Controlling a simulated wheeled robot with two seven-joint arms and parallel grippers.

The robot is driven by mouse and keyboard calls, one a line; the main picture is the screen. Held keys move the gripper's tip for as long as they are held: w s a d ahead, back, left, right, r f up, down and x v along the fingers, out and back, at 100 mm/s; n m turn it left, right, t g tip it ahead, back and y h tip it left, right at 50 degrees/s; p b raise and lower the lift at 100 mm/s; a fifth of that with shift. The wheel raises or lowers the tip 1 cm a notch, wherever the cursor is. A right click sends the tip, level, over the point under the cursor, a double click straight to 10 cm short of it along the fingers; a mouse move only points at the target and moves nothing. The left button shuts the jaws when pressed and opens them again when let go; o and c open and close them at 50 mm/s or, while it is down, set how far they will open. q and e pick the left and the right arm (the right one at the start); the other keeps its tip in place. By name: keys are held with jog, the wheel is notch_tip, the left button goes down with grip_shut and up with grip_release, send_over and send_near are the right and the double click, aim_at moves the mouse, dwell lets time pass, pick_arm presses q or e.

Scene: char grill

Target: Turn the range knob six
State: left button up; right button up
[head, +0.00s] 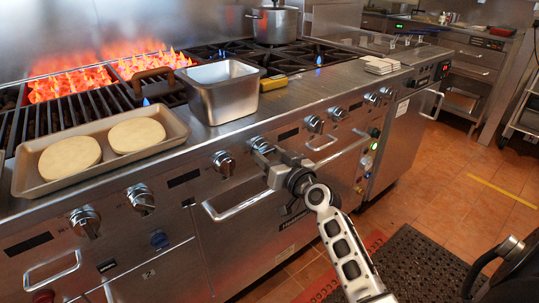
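A row of round metal knobs runs along the front panel of the range (180,170). My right gripper (267,154) is at this panel, its arm coming from the lower right. Its two fingers look parted, with their tips at a metal knob (260,144) near the panel's middle. The fingers partly hide this knob, and I cannot tell whether they touch it. Other knobs show to the left (224,163), further left (141,198), and to the right (314,124). I cannot read which knob is six. My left gripper is not in view.
A tray (22,178) with two round pale pieces and a steel pan (226,104) stand on the range top. Flames burn on the char grill at the back left. A bar handle (240,208) juts out below the panel. A black mat (415,265) lies on the floor.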

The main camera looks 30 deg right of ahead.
jog(key=c, duration=0.5)
jog(key=shift+o, duration=0.3)
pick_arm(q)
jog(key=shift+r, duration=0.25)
pick_arm(e)
jog(key=shift+m, duration=0.3)
jog(key=shift+r+m+p, duration=0.1)
jog(key=shift+m+p, duration=0.45)
jog(key=shift+m, duration=0.05)
jog(key=shift+m+p, duration=0.6)
jog(key=shift+m, duration=0.6)
jog(key=shift+m+p, duration=0.3)
jog(key=shift+m, duration=0.5)
jog(key=shift+m+g+p, duration=0.3)
jog(key=shift+m, duration=0.5)
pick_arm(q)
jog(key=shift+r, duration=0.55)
pick_arm(e)
jog(key=shift+m+y, duration=0.3)
jog(key=shift+m, duration=0.2)
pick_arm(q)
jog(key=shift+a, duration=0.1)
